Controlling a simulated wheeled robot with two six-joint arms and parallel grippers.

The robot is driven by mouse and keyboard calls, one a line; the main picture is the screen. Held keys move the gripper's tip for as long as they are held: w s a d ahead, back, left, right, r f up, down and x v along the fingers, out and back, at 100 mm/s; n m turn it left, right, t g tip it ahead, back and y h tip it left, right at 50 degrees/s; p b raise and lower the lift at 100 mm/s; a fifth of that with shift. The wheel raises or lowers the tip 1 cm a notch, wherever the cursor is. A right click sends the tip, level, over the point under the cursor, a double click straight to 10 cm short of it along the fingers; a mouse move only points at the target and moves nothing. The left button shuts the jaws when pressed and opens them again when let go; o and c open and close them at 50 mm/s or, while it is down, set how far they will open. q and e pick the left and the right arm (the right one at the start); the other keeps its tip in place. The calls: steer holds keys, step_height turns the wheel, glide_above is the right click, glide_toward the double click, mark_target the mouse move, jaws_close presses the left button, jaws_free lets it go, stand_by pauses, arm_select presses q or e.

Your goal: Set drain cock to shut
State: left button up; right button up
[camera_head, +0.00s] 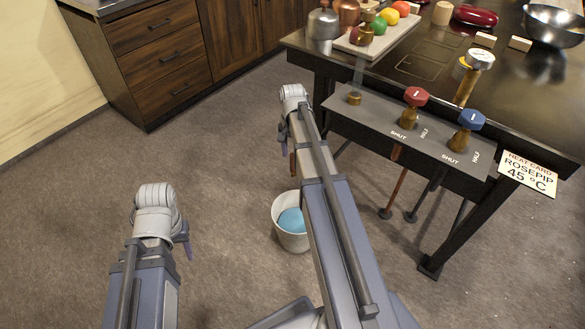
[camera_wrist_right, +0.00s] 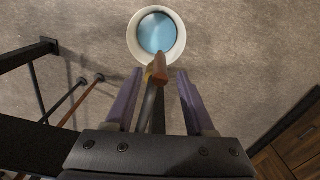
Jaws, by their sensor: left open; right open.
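In the right wrist view a lever with a brown grip (camera_wrist_right: 157,68), probably the drain cock handle, points up the picture between the fingers of my right gripper (camera_wrist_right: 159,76). The fingers are open, one on each side, with visible gaps to the lever. In the head view a small reddish-brown piece (camera_head: 292,165) shows beside my right forearm, which hides most of that gripper. The cock's body and any markings on it are hidden. My left gripper (camera_head: 188,248) hangs at the lower left over bare floor, mostly hidden behind its wrist, away from the bench.
A white bucket (camera_head: 279,234) with blue contents stands on the floor below. The grey panel (camera_head: 335,112) on the bench carries a red knob (camera_head: 415,97) and a blue knob (camera_head: 471,119) with SHUT labels. Dark bench legs (camera_head: 447,245) stand right. Floor at left is clear.

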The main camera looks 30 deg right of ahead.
mark_target(293, 165)
step_height(293, 165, down, 7)
steer(key=b, duration=0.6)
steer(key=shift+r, duration=0.2)
jaws_close()
stand_by(1.0)
